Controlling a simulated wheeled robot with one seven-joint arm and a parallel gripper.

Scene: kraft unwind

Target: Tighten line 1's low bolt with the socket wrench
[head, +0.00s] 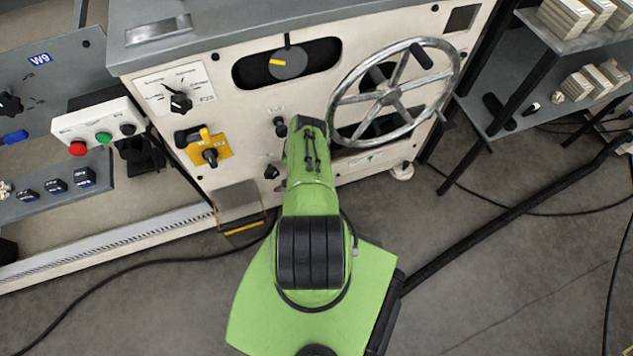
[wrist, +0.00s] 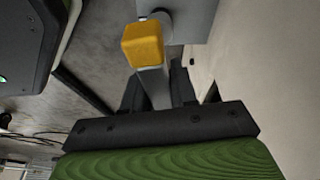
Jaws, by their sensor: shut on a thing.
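My gripper (wrist: 158,90) shows in the wrist view with its dark fingers shut on a grey shaft (wrist: 154,86), which looks like the socket wrench's. A yellow block (wrist: 143,44) sits at the shaft's far end. Just behind it a rounded grey part (wrist: 161,24) meets a grey plate (wrist: 190,16); I cannot tell whether the wrench touches it or sits on a bolt. In the head view my green arm hides the gripper and wrench. The low bolt cannot be made out for certain in either view.
The cream machine front carries a large handwheel (head: 392,91), a yellow-plated switch (head: 209,151), a dial (head: 179,101) and a low grey box (head: 236,198). A shelf rack (head: 540,85) stands at right. A button box (head: 99,132) is at left. Cables cross the grey floor.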

